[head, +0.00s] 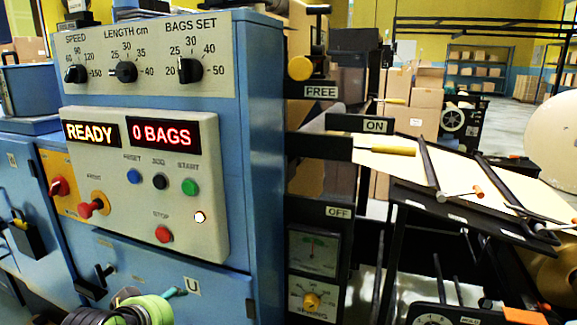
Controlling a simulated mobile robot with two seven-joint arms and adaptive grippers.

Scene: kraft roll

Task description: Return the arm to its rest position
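Neither of my grippers can be made out in the head view. The blue machine cabinet (262,150) fills the left half. Its control panel (215,240) has a lit display reading READY (90,133) and another reading 0 BAGS (163,135). Below them are a blue reset button (134,176), a black button (160,181), a green start button (190,187) and a red stop button (163,234). A small lamp (200,217) glows white.
Rounded grey and green parts (140,308) show at the bottom left edge; I cannot tell what they belong to. A sloped paper bed (465,178) is at right.

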